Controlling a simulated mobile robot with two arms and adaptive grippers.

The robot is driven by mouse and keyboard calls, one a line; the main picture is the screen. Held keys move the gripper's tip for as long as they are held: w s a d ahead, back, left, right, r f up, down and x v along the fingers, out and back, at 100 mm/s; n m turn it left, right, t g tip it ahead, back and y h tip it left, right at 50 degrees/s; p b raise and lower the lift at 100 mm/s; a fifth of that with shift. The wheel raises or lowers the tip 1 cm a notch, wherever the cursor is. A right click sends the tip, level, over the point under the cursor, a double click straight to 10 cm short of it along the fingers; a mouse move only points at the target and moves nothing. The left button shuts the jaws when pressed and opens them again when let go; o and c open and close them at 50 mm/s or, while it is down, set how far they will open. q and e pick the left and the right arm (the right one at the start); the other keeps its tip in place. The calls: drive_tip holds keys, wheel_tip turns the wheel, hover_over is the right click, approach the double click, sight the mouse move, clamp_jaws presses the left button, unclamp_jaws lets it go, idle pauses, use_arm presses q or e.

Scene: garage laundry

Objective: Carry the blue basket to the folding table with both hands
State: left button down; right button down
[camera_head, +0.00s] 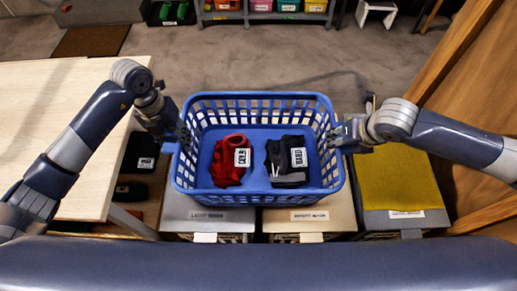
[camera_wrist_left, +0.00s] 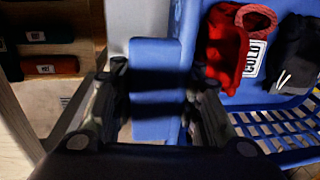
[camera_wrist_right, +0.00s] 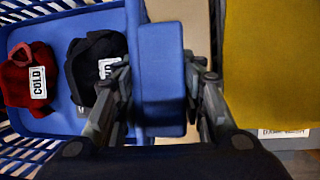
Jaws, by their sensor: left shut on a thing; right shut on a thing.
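The blue basket (camera_head: 256,190) is in the middle of the head view, above a row of lidded bins. Inside it lie a red cloth (camera_head: 228,163) with a "COLD" tag and a dark cloth (camera_head: 287,160) with a tag. My left gripper (camera_head: 178,133) is shut on the basket's left handle (camera_wrist_left: 153,75). My right gripper (camera_head: 345,135) is shut on its right handle (camera_wrist_right: 162,75). The basket looks level; whether it touches the bins below cannot be told. The pale wooden table (camera_head: 60,115) is at the left, its edge close to the basket.
Labelled bins (camera_head: 207,216) stand below the basket, and a yellow cloth (camera_head: 400,180) lies on the right one. A wooden panel (camera_head: 470,50) rises at the right. A shelf with colored boxes (camera_head: 265,14) stands at the back. The table's visible top is clear.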

use_arm(q)
drive_tip(key=shift+a+r, duration=0.1)
drive_tip(key=shift+a, duration=0.25)
use_arm(e)
drive_tip(key=shift+w+d+r, duration=0.15)
drive_tip(key=shift+d, duration=0.2)
